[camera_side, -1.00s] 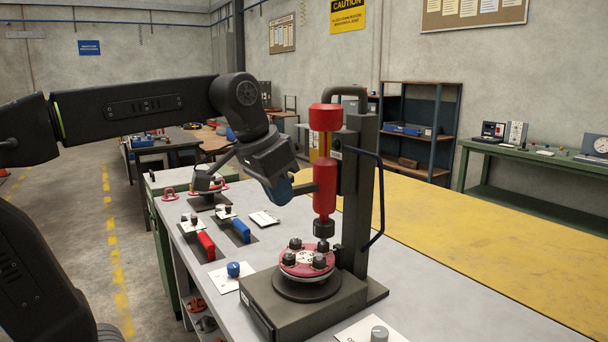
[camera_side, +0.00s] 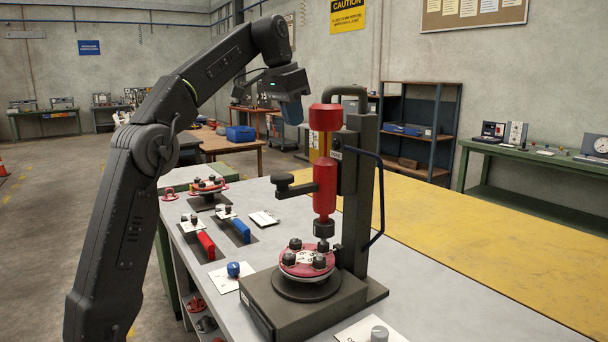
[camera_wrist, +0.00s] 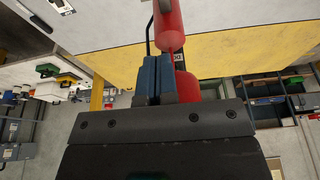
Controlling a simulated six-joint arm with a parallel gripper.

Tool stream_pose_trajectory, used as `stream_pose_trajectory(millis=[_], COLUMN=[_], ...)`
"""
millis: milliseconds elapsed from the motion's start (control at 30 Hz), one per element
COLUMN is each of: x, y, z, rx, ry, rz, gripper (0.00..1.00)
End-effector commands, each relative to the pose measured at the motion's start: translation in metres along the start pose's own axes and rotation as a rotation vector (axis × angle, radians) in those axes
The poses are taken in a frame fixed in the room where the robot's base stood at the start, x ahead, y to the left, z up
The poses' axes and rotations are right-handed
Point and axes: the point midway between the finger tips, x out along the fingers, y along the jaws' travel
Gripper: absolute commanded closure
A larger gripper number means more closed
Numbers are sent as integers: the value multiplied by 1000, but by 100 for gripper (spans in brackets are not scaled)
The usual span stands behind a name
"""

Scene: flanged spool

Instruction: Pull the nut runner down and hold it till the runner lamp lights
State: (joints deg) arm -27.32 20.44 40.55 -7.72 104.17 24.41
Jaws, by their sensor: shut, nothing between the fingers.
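The red nut runner (camera_side: 325,182) hangs upright on a dark column (camera_side: 357,190). A dark handle with a round knob (camera_side: 285,184) sticks out to its left. Its dark socket (camera_side: 324,229) is just above the red flanged spool (camera_side: 307,262), which carries several dark nuts and sits on the fixture base. My gripper (camera_side: 292,112) is beside the runner's red top, well above the handle and apart from it. In the wrist view its blue fingers (camera_wrist: 153,80) are together and empty, with red runner parts behind them. I cannot make out a lit runner lamp.
A second spool stand (camera_side: 208,187) is at the bench's far left. Red (camera_side: 206,245) and blue (camera_side: 241,231) blocks, a blue knob (camera_side: 233,269) and a grey knob (camera_side: 379,334) are on the bench. A dark bent bar (camera_side: 380,190) is right of the column.

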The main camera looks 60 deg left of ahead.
Motion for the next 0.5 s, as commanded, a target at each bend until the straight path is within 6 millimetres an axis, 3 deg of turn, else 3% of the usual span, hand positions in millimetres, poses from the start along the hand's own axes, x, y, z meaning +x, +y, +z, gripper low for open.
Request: stream_pose_trajectory(millis=[500], x=[5], y=[-1], z=[0], rx=[1], ry=[-2], rz=[1], gripper=[100])
